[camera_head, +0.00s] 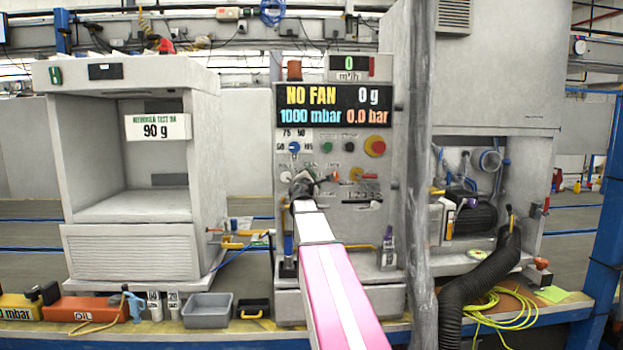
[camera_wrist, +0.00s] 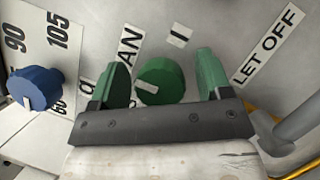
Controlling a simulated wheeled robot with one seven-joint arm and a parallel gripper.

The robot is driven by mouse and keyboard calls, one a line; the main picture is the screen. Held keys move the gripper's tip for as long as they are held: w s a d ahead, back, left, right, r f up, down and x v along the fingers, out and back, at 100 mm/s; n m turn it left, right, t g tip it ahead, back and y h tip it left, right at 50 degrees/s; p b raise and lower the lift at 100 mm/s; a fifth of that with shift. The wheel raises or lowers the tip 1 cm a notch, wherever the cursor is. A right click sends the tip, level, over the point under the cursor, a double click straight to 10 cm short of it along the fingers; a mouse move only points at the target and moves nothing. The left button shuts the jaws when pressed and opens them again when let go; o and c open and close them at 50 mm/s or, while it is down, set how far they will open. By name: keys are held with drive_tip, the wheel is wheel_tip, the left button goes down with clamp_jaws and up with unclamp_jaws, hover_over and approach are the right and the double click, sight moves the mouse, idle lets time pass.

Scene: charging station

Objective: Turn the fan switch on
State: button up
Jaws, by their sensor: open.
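The fan switch is a round green knob (camera_wrist: 163,76) on the grey panel in the wrist view, with a short white mark on its face. Above it is a partly covered label reading "AN", with an "I" mark (camera_wrist: 178,40) at its upper right. My gripper (camera_wrist: 162,82) is open, one green finger on each side of the knob, with gaps showing on both sides. In the head view my gripper (camera_head: 303,186) is at the control panel (camera_head: 335,150) and hides the knob. The display (camera_head: 334,106) reads "NO FAN", 0 g, 1000 mbar and 0.0 bar.
A blue knob (camera_wrist: 35,88) is left of my gripper in the wrist view, and a grey pipe (camera_wrist: 302,122) is at the right. A red button on yellow (camera_head: 375,146) is on the panel. A black hose (camera_head: 478,285) and yellow cable (camera_head: 500,308) lie at the right.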

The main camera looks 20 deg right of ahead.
drive_tip(key=c, duration=0.9)
drive_tip(key=shift+m, duration=0.5)
drive_tip(key=m+g, duration=0.2)
drive_tip(key=m, duration=0.1)
drive_tip(key=shift+m, duration=0.4)
drive_tip(key=m+g+y, duration=0.1)
drive_tip(key=m, duration=0.3)
drive_tip(key=shift+f, duration=0.1)
drive_tip(key=m+g+y, duration=0.1)
drive_tip(key=m, duration=0.3)
drive_tip(key=shift+f+y, duration=0.1)
drive_tip(key=shift+y, duration=0.3)
drive_tip(key=shift+a+f+m+y, duration=0.1)
drive_tip(key=shift+m+y, duration=1)
drive_tip(key=shift+m, duration=0.5)
